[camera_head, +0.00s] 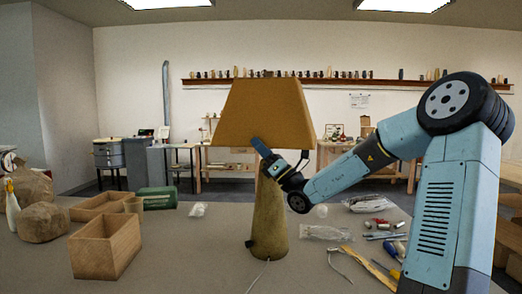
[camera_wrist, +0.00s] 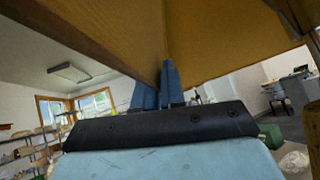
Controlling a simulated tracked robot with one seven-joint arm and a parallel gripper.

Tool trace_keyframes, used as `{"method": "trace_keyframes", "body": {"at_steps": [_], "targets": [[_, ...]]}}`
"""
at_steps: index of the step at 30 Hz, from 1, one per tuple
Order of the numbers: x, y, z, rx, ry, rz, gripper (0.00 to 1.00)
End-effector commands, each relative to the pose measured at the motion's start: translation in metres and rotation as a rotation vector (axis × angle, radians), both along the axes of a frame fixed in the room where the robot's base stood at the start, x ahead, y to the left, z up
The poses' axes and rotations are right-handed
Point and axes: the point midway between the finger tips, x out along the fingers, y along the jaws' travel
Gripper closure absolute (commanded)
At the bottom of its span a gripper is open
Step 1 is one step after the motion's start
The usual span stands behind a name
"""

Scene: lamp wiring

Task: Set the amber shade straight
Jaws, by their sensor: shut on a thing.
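The amber shade (camera_head: 262,108) sits on top of the lamp's tapered olive-brown base (camera_head: 269,222), which stands on the table. In the head view the shade looks close to level, its lower edge nearly horizontal. My gripper (camera_head: 260,147) is at the front lower edge of the shade, shut on it, with one blue finger showing against its outer face. In the wrist view the shade (camera_wrist: 225,40) fills the top, and my gripper's fingers (camera_wrist: 156,90) meet its lower rim. The shade's inner fitting is hidden.
Open wooden boxes (camera_head: 106,246) and a green case (camera_head: 158,198) stand left of the lamp. Brown bundles (camera_head: 42,222) and a white bottle (camera_head: 12,208) are further left. Bagged parts (camera_head: 326,232) and tools (camera_head: 384,272) lie to the right. The table (camera_head: 190,255) is clear at front centre-left.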

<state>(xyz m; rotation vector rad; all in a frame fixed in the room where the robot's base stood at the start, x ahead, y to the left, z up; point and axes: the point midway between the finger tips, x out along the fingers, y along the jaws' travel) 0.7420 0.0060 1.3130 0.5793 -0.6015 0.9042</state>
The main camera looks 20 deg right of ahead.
Motion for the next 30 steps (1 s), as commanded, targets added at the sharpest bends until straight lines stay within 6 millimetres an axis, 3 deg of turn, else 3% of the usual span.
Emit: {"method": "trace_keyframes", "body": {"at_steps": [8, 9, 15, 23, 30], "targets": [[-0.001, 0.001, 0.001, 0.001, -0.001, 0.002, 1.00], [-0.001, 0.001, 0.001, 0.001, -0.001, 0.002, 0.87], [-0.001, 0.001, 0.001, 0.001, -0.001, 0.002, 0.70], [-0.002, 0.000, 0.000, 0.001, -0.001, 0.001, 0.70], [-0.014, -0.015, -0.018, 0.002, 0.002, 0.000, 0.70]]}}
